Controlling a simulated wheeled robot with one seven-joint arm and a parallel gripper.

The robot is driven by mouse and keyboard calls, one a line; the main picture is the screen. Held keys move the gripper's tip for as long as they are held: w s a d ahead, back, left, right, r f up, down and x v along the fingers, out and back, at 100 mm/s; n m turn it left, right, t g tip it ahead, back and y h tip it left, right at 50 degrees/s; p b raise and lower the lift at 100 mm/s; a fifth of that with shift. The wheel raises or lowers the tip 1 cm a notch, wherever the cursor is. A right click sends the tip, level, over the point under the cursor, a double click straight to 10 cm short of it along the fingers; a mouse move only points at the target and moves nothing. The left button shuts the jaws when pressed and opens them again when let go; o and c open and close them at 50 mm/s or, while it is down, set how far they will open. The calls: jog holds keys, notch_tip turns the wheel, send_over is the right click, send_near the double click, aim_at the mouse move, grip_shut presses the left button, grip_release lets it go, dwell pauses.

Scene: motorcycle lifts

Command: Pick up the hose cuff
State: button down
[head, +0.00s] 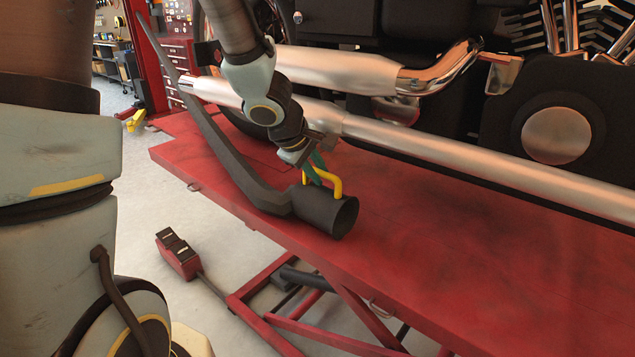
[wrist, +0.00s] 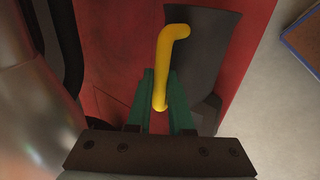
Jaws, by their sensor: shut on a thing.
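The hose cuff (head: 328,214) is a dark grey cylinder with a yellow handle (head: 337,181) on top. It is at the end of a dark hose (head: 228,160) and rests on or just above the red lift table. My gripper (head: 315,169) has green fingers and comes down from above on the handle. In the wrist view my gripper (wrist: 160,110) is shut on the lower end of the yellow handle (wrist: 171,50), with the cuff (wrist: 200,50) below and to the right. I cannot tell whether the cuff touches the table.
The red lift table (head: 450,250) is clear in front and to the right. A motorcycle stands behind, with chrome exhaust pipes (head: 440,155) close to my arm. A red pedal box (head: 178,255) sits on the floor at left.

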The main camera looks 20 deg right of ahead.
jog(key=shift+r+p, duration=0.45)
jog(key=shift+r, duration=0.3)
notch_tip(320, 180, up, 2)
jog(key=shift+r+p, duration=0.1)
jog(key=shift+p, duration=0.75)
jog(key=s+a+b, duration=0.4)
jog(key=a+b, duration=0.1)
jog(key=a, duration=0.3)
jog(key=s+a+b, duration=0.4)
jog(key=a+b, duration=0.1)
jog(key=a, duration=0.2)
jog(key=shift+s+a+r+b, duration=0.2)
jog(key=shift+s+a+b, duration=0.1)
jog(key=shift+s+a, duration=0.1)
jog(key=shift+w, duration=0.1)
jog(key=w+a+b, duration=0.2)
jog(key=w+a, duration=0.2)
jog(key=w, duration=0.3)
jog(key=w+a+b, duration=0.2)
jog(key=w+a, duration=0.1)
jog(key=w, duration=0.4)
jog(key=shift+a, duration=0.35)
